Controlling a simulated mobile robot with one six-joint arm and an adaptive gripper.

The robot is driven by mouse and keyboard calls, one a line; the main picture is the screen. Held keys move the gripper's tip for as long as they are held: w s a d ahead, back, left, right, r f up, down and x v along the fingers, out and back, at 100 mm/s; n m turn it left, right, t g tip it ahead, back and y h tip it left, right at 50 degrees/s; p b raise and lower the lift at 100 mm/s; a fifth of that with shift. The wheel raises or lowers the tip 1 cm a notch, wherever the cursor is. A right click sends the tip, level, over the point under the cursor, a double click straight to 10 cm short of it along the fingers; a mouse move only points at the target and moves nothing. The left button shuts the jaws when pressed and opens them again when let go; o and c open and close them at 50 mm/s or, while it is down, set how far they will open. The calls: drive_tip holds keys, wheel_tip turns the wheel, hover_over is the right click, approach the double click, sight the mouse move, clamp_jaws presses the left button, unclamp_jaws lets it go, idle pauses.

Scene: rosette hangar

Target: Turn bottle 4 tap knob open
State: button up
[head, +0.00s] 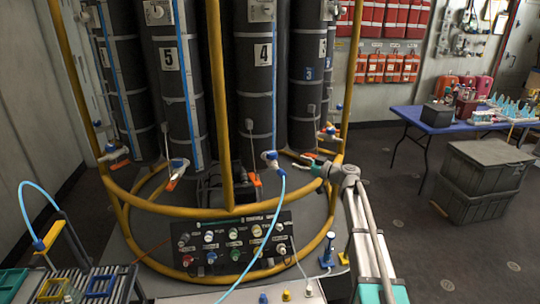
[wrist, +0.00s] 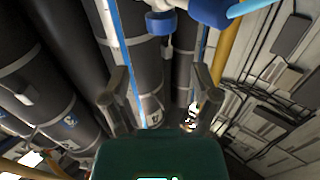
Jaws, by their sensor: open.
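Bottle 4 (head: 255,95) is a tall dark cylinder with a white "4" label, standing in the yellow-framed rack. Its tap (head: 270,157) is blue and white, low on the bottle's front, with a light blue hose hanging from it. My gripper (head: 311,163) is just right of this tap, apart from it. In the wrist view my gripper (wrist: 165,88) has its two fingers spread with nothing held between them. A blue and white tap part (wrist: 160,21) and a blue fitting with hose (wrist: 208,10) show at the top, beyond the fingers. I cannot make out the knob's setting.
A yellow tubular rail (head: 195,211) curves in front of the bottles, with a vertical post left of bottle 4. A black control panel (head: 240,240) with coloured knobs sits below. Neighbouring bottle 5 (head: 170,95) has its own tap (head: 177,168). Grey crates (head: 480,180) stand right.

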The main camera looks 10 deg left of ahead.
sight(268, 153)
idle(0.3)
drive_tip(key=x, duration=1.3)
drive_tip(key=shift+w+a, duration=0.2)
drive_tip(key=shift+a, duration=0.15)
drive_tip(key=c, duration=0.9)
